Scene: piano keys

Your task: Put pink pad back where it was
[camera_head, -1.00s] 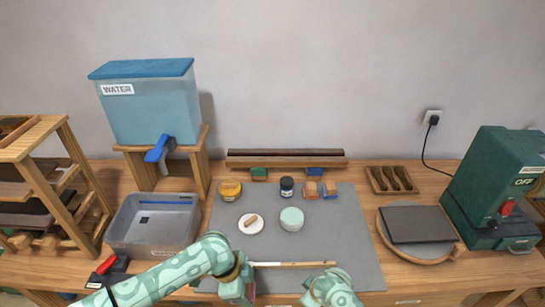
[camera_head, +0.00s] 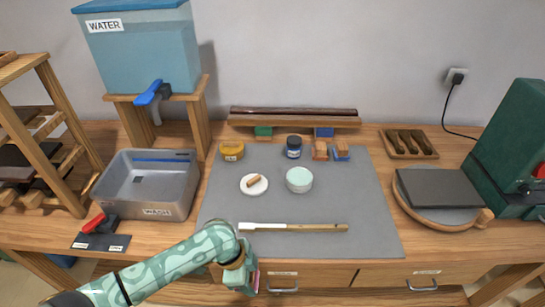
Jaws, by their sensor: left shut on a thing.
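My left gripper (camera_head: 247,276) is at the front edge of the workbench, in front of the grey mat (camera_head: 380,225). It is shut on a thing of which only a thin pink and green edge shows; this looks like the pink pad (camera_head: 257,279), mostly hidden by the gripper. My right gripper is out of view.
A dark rail (camera_head: 295,117) rests on green and blue blocks. A wash basin (camera_head: 148,185) stands left.

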